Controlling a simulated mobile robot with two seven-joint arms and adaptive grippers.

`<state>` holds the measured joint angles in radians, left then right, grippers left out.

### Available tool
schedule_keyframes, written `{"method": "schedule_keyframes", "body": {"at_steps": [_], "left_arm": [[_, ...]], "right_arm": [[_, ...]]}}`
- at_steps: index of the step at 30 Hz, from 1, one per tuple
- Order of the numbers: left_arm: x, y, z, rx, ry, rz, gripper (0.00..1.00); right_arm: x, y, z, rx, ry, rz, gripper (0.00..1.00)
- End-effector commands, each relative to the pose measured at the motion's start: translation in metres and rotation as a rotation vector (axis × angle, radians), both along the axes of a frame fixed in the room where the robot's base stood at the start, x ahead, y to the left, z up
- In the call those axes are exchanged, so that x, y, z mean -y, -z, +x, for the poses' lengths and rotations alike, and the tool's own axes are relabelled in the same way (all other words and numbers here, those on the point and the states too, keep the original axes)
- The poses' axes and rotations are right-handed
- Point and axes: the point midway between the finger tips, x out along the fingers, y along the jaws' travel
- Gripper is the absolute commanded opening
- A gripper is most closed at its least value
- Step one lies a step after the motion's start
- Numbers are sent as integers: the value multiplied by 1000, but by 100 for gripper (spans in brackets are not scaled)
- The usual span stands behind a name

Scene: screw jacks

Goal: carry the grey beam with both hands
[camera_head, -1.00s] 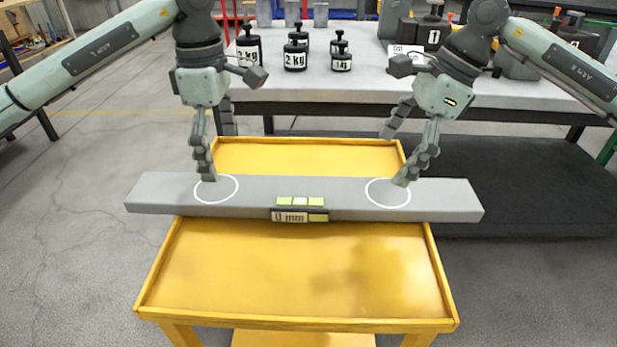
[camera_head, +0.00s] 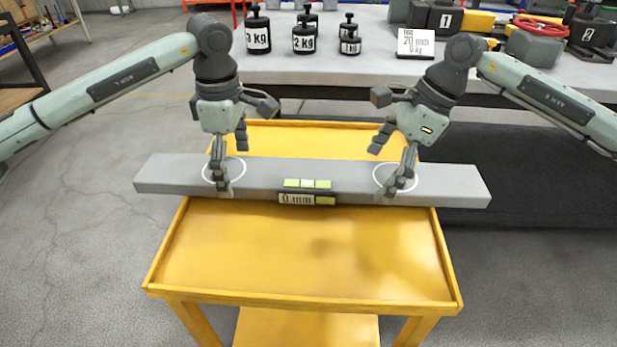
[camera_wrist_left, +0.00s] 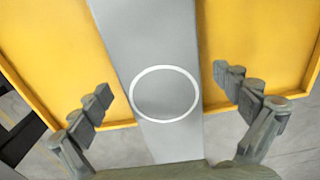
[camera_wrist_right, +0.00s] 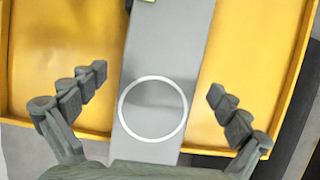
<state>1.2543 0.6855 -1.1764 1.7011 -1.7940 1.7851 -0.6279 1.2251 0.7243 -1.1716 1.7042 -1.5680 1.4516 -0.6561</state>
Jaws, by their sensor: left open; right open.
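The grey beam (camera_head: 270,180) lies crosswise over the yellow cart, its ends reaching past both sides. It bears two white circles and a middle gauge (camera_head: 308,191) reading "0 mm". My left gripper (camera_head: 230,170) is open over the left circle, with one finger on the near side and one on the far side. My right gripper (camera_head: 393,167) is open over the right circle in the same way. In the left wrist view the beam (camera_wrist_left: 155,50) passes between the spread fingers, apart from both. In the right wrist view the beam (camera_wrist_right: 165,55) also runs between open fingers.
The yellow cart (camera_head: 300,260) has a raised rim and an empty near tray. Behind it a grey workbench (camera_head: 375,72) holds black weights (camera_head: 304,38), a sign card (camera_head: 415,43) and numbered black jacks (camera_head: 437,18). A dark mat lies under the bench.

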Motion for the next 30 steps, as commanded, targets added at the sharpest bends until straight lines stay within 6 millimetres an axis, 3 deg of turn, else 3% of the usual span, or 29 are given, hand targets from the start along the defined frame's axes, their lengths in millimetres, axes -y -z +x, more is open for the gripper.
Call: {"method": "schedule_keyframes", "body": {"at_steps": [9,27,30], "left_arm": [[0,2,0,0,0,0,99],[0,1,0,1,0,0,24],[0,1,0,1,0,0,17]], "right_arm": [[-1,2,0,0,0,0,99],[-1,2,0,0,0,0,24],[-1,2,0,0,0,0,17]]}}
